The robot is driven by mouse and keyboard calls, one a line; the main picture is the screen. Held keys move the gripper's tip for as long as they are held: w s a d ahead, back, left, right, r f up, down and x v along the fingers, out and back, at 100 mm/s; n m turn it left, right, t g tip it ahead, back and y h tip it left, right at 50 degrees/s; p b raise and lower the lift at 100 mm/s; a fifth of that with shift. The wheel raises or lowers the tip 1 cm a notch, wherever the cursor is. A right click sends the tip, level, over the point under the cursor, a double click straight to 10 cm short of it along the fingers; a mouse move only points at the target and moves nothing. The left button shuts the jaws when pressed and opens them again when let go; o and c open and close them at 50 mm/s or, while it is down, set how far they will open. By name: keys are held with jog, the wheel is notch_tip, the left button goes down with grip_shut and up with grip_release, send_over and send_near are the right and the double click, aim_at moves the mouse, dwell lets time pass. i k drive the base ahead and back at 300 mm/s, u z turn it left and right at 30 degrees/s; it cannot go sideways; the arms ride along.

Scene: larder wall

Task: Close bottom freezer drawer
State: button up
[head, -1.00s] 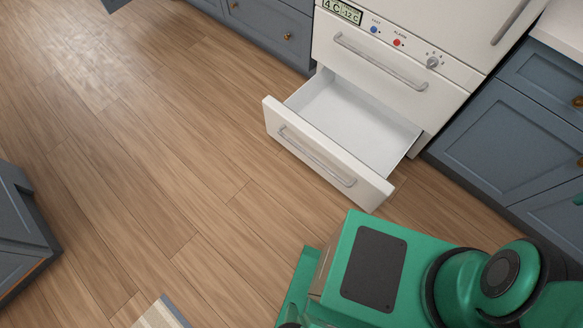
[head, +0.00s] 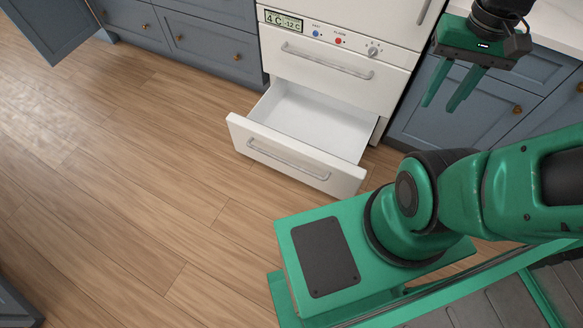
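The bottom freezer drawer (head: 236,127) is pulled well out of the white fridge-freezer (head: 387,62). It is white, looks empty inside, and has a grey bar handle (head: 288,160) across its front. The freezer drawer above it (head: 300,72) is shut. My gripper (head: 448,107) is at the upper right, in front of the blue cabinets, with its two green fingers pointing down. The fingers are apart with nothing between them. The gripper is to the right of the open drawer and clear of it.
Blue cabinets (head: 415,125) stand right of the freezer under a pale counter (head: 558,32). Blue drawers (head: 205,45) stand to its left, and a blue cabinet door (head: 50,25) stands open at the far upper left. The wooden floor (head: 130,190) left of and before the drawer is clear.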

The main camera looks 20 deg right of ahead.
aim_at(319, 140)
jog(key=u, duration=0.1)
jog(key=i, duration=0.5)
jog(key=z, duration=0.15)
jog(key=k, duration=0.5)
jog(key=z, duration=1.05)
jog(key=i, duration=0.45)
jog(key=u, duration=0.9)
